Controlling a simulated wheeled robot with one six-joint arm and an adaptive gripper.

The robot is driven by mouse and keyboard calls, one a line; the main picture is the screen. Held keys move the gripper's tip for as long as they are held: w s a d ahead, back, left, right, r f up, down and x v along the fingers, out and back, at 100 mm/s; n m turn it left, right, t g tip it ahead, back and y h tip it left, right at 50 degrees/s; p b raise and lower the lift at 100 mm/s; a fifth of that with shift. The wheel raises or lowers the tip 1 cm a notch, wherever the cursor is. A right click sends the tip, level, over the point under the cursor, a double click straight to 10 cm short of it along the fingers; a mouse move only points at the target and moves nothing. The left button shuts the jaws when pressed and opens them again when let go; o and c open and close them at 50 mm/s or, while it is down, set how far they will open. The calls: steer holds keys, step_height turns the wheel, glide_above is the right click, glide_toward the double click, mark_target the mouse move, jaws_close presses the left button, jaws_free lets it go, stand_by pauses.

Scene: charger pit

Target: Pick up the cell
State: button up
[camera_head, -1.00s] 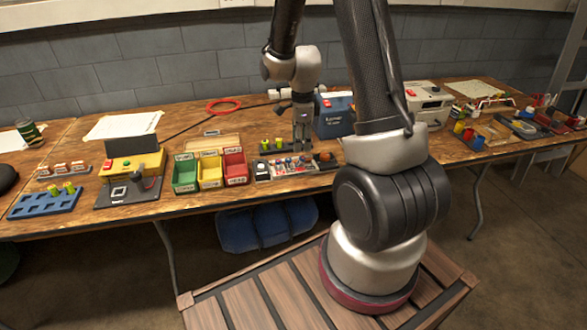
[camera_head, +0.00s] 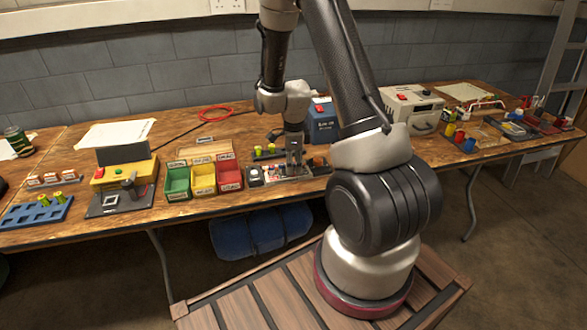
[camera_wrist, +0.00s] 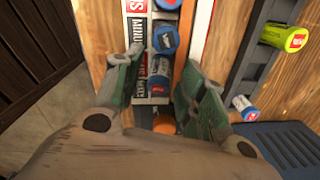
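My gripper (camera_wrist: 160,62) is open in the wrist view, its two green-padded fingers on either side of a narrow labelled tray (camera_wrist: 135,28). A blue cell (camera_wrist: 165,39) with a pale label lies in the tray, just beyond the fingertips. Another blue cell (camera_wrist: 158,85) lies between the fingers. An orange round piece (camera_wrist: 165,124) is close to the palm. In the head view, my gripper (camera_head: 294,160) is low over the tray (camera_head: 256,183), which it partly hides. I cannot tell whether the fingers touch any cell.
A dark rack right of the tray holds a yellow-green cell (camera_wrist: 287,38) and a blue one (camera_wrist: 244,107). Green (camera_head: 178,183), yellow (camera_head: 203,178) and red bins (camera_head: 229,175) stand left of the tray. A blue box (camera_head: 322,122) stands behind my arm.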

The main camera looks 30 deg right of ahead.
mark_target(294, 162)
jaws_close()
step_height(294, 162, up, 9)
steer(key=shift+r, duration=0.1)
steer(key=shift+a+r, duration=0.25)
steer(key=shift+a, duration=0.05)
steer(key=shift+w+a+f+n+g+h, duration=0.15)
steer(key=shift+f+n+g+h, duration=0.4)
steer(key=shift+f, duration=0.8)
steer(key=shift+w+a+f+n+g+h, duration=0.1)
steer(key=shift+f+n+h, duration=0.2)
steer(key=shift+f+h, duration=0.75)
steer(key=shift+w+a+f+n+g+h, duration=0.15)
steer(key=shift+f+n+g+h, duration=0.25)
steer(key=shift+f, duration=1.2)
